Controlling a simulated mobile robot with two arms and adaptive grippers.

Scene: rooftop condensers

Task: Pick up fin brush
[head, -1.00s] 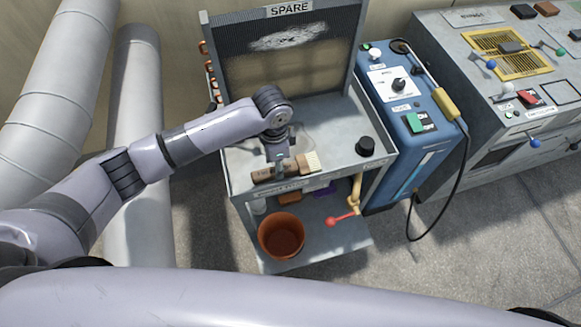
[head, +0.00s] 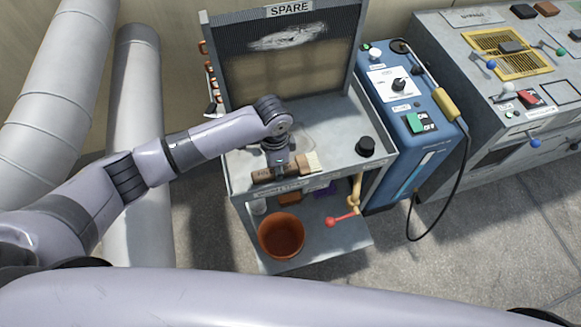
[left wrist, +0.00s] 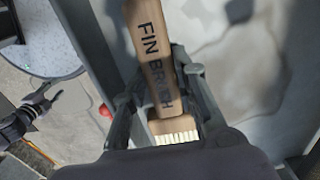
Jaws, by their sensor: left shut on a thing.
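The fin brush (head: 262,175) has a brown wooden handle and pale bristles. It is at the front edge of the grey cart's upper shelf in the head view, bristles to the right. My left gripper (head: 280,170) comes down over its middle and is shut on it. In the left wrist view the brush (left wrist: 150,45), lettered FIN BRUSH, lies between the two fingers of my left gripper (left wrist: 162,85), bristles toward the palm. I cannot tell whether it is clear of the shelf. What looks like my right gripper (left wrist: 38,108) shows small at left; its jaws are unclear.
The cart's back panel (head: 290,10) reads SPARE. A black knob (head: 366,146) stands on the shelf's right. An orange-brown pot (head: 281,236) and a red-ended tool (head: 342,219) are below. A blue machine (head: 415,150) with a black cable stands close on the right.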

